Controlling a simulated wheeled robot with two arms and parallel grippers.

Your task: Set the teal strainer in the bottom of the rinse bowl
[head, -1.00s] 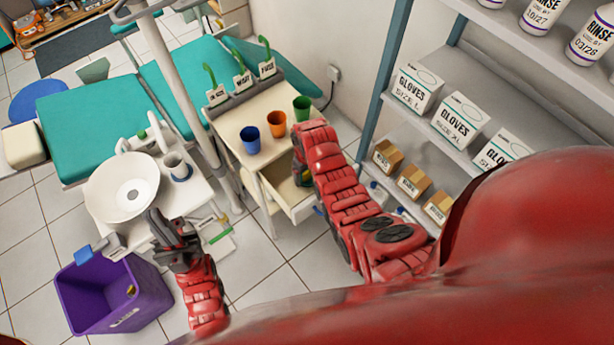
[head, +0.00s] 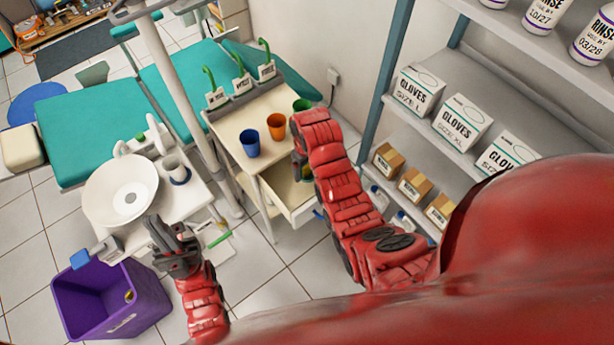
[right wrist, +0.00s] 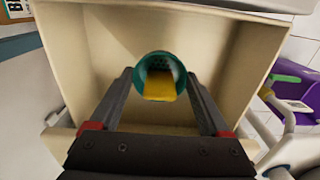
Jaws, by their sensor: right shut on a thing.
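The teal strainer (right wrist: 147,62) is a small round cup with a perforated bottom and a yellow tab (right wrist: 160,90) on it. In the right wrist view it sits between the fingertips of my right gripper (right wrist: 160,76), which is shut on it. That gripper is over the open drawer (right wrist: 105,50); in the head view its fingers are mostly hidden by my arm. The white rinse bowl (head: 108,190) stands at the left in the head view, with a grey drain in its bottom. My left gripper (head: 155,225) is just right of the bowl; its finger gap is unclear.
Blue (head: 250,142), orange (head: 275,127) and green (head: 302,104) cups stand on the cart (head: 232,130) above the drawer. A metal pole (head: 182,90) rises between cart and bowl. A purple bin (head: 110,315) stands below the bowl. A shelf (head: 455,75) is on the right.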

